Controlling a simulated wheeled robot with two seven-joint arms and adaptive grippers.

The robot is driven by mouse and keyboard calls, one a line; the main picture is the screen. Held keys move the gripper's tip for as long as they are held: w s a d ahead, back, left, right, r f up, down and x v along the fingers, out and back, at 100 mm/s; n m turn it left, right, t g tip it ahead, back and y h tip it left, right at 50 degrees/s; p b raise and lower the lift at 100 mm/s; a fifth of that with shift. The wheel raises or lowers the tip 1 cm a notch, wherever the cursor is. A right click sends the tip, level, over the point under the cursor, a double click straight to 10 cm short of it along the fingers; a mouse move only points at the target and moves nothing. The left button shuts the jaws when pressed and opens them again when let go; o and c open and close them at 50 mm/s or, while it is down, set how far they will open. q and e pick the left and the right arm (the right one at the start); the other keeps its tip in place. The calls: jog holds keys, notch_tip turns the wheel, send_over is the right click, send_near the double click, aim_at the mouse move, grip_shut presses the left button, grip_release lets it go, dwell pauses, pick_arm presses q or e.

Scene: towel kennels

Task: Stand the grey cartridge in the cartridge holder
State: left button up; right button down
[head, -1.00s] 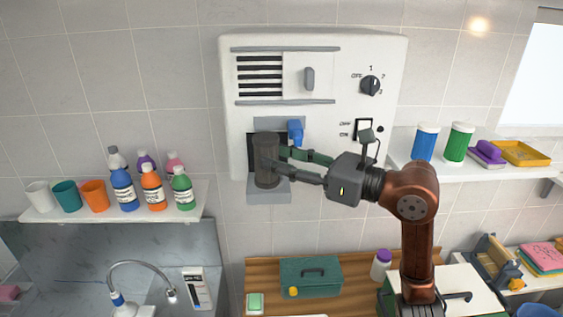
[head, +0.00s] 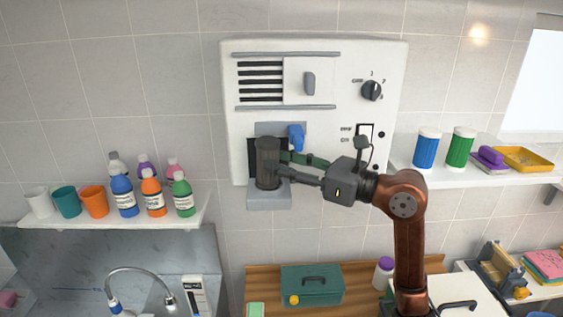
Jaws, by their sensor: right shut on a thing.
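The grey cartridge (head: 268,162) is a dark upright cylinder at the lower part of the white wall unit (head: 330,120). It stands over the grey ledge of the cartridge holder (head: 269,196), in front of a dark recess. I cannot tell whether its base touches the ledge. My right gripper (head: 282,167) comes in from the right and is shut on the cartridge, its fingers around the cartridge's right side. A blue lever (head: 296,137) sits just above and right of the cartridge. My left gripper is not in view.
A left shelf (head: 130,222) holds cups and several bottles. A right shelf (head: 480,176) holds a blue and a green canister and a yellow tray (head: 524,158). Below, a green toolbox (head: 312,285) stands on a wooden counter (head: 262,272). The wall unit has a dial (head: 372,90).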

jog(key=shift+a+f, duration=0.1)
jog(key=shift+f, duration=0.5)
jog(key=c, duration=1.7)
grip_release()
jog(key=o, duration=0.5)
jog(key=shift+w+a, duration=0.25)
jog(key=shift+c, duration=0.2)
jog(key=shift+s+d+r, duration=0.2)
jog(key=shift+d, duration=0.1)
jog(key=v, duration=1.1)
jog(key=shift+s+d, duration=0.25)
jog(key=shift+d, duration=0.1)
